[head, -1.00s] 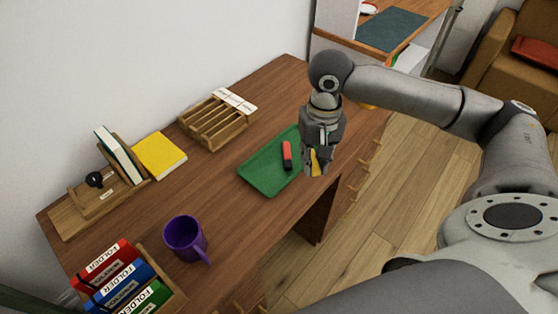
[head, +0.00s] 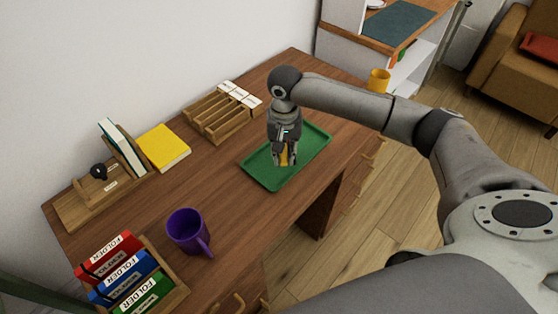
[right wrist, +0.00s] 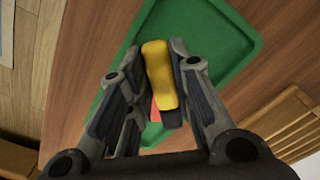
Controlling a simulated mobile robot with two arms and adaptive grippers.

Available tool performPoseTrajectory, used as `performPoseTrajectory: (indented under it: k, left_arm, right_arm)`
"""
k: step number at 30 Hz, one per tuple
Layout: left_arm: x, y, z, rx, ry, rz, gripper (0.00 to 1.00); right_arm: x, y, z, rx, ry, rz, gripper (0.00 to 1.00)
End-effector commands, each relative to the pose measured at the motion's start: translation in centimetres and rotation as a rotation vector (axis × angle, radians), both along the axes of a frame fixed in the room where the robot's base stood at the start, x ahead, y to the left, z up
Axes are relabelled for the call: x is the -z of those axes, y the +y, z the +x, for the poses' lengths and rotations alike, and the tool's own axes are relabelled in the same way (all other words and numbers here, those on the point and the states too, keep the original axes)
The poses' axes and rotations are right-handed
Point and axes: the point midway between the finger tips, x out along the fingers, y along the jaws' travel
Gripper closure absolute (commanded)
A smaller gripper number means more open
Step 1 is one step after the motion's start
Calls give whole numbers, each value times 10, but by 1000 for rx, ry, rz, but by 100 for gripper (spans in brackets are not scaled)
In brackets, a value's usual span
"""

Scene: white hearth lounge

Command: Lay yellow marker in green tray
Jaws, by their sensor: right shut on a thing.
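The green tray (head: 262,172) lies on the brown desk. My right gripper (head: 284,160) is over the tray, pointing down, and is shut on the yellow marker (head: 284,155). In the right wrist view the yellow marker (right wrist: 159,72) sits between the two fingers of the right gripper (right wrist: 160,75), with the green tray (right wrist: 215,35) beneath. A red marker (right wrist: 156,110) shows partly behind the yellow one; in the head view the gripper hides it. I cannot tell whether the yellow marker touches the tray or the red marker. My left gripper is not in view.
A purple mug (head: 187,232) stands left of the tray. A wooden slotted rack (head: 222,117) and a yellow book (head: 163,148) are near the wall. Folders (head: 125,273) stand at the front left. A yellow mug (head: 379,80) is on the shelf unit beyond the desk.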

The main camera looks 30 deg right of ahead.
Motion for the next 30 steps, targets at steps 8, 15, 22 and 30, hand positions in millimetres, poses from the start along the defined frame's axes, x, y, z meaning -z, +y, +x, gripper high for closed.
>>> performPoseTrajectory:
  k: [8,15,22,30]
  left_arm:
    - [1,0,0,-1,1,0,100]
    - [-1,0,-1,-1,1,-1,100]
    - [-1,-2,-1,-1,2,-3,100]
    - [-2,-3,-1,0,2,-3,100]
  right_arm:
    - [17,8,11,1,0,0,95]
    - [46,8,11,0,-1,0,95]
    - [47,8,11,0,-1,0,95]
    - [49,8,11,0,-1,0,70]
